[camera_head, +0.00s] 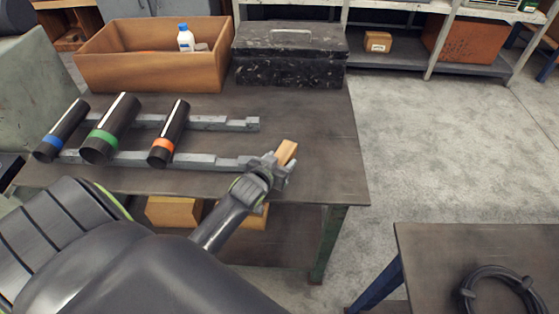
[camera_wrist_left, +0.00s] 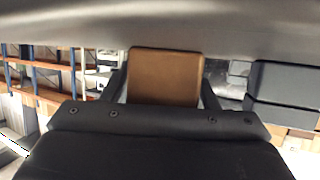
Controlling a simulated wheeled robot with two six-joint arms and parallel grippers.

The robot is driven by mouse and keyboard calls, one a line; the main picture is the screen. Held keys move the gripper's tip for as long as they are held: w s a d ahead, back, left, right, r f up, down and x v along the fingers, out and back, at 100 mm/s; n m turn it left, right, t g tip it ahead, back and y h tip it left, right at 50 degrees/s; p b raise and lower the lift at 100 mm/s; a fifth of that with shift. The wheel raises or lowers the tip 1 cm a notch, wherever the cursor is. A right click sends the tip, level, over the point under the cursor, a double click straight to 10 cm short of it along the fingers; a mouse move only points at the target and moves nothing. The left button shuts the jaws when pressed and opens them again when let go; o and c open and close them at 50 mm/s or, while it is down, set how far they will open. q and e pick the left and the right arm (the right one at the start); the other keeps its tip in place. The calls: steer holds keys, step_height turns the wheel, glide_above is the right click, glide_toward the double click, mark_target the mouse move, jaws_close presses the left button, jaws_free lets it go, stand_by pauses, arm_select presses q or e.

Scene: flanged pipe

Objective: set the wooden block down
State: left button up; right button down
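The wooden block (camera_head: 287,151) is light brown and shows at the tip of my left gripper (camera_head: 279,165), near the right end of the workbench (camera_head: 325,165). In the left wrist view the block (camera_wrist_left: 166,75) sits between the two dark fingers of the left gripper (camera_wrist_left: 165,92), which is shut on it. The fingers and hand hide part of the block. I cannot tell whether the block touches the bench top. My right gripper is in neither view.
Grey notched rails (camera_head: 210,161) beside the gripper carry three dark pipes with blue, green (camera_head: 103,137) and orange bands. A wooden crate (camera_head: 140,70) and a black toolbox (camera_head: 290,65) stand behind. The bench's right end is bare. Another table (camera_head: 430,260) holds a coiled cable (camera_head: 500,290).

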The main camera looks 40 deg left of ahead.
arm_select(q)
steer(key=shift+o, duration=0.7)
steer(key=shift+s+r, duration=0.1)
steer(key=shift+r, duration=0.05)
steer(key=b+v, duration=0.1)
steer(key=v, duration=1.1)
